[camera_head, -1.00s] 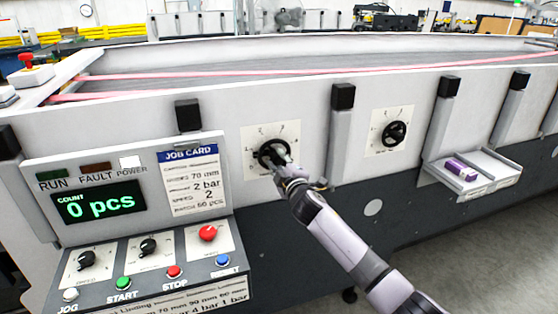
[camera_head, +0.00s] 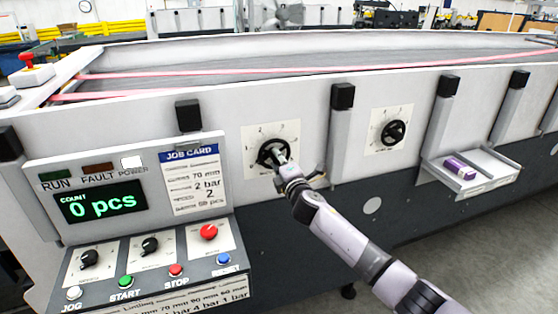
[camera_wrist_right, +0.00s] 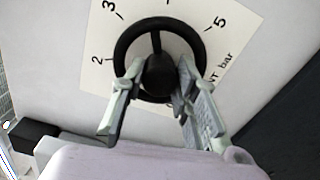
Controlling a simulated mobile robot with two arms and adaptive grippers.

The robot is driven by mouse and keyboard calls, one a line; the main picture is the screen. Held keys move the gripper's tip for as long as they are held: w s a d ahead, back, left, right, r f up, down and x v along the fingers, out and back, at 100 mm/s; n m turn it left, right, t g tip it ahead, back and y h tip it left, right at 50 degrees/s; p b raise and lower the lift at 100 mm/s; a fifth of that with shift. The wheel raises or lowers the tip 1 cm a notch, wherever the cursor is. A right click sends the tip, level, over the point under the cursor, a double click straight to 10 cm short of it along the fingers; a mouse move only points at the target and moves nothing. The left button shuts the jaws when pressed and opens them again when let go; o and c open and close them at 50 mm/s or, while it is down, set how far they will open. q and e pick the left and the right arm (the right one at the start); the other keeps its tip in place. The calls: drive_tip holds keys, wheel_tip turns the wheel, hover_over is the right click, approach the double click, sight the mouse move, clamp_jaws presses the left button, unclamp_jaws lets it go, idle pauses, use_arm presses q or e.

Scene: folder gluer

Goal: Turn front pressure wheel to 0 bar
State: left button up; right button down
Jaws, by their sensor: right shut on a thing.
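The front pressure wheel is a black ring with a hub and spoke (camera_head: 261,153) on a white dial plate (camera_head: 250,136) on the machine's side. In the right wrist view the wheel (camera_wrist_right: 120,48) sits on a plate with 2, 3, 5 and "bar" readable. My right gripper (camera_wrist_right: 157,88) has its fingers on both sides of the dark hub, shut on the wheel. In the head view the right gripper (camera_head: 280,160) covers the wheel's lower right part. The wheel's exact setting cannot be read. My left gripper is not in view.
A second black wheel (camera_head: 393,133) is on a plate to the right. A black-capped post (camera_head: 343,97) stands between the plates. A control panel (camera_head: 105,253) with knobs and buttons juts out at lower left. A tray (camera_head: 487,182) holds a purple box (camera_head: 459,167).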

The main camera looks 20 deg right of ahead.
drive_tip(key=shift+f, duration=0.1)
drive_tip(key=c, duration=1.2)
unclamp_jaws()
drive_tip(key=shift+c, duration=0.2)
drive_tip(key=shift+s, duration=0.15)
drive_tip(key=s, duration=1.1)
drive_tip(key=shift+s+d, duration=0.2)
drive_tip(key=shift+s, duration=0.2)
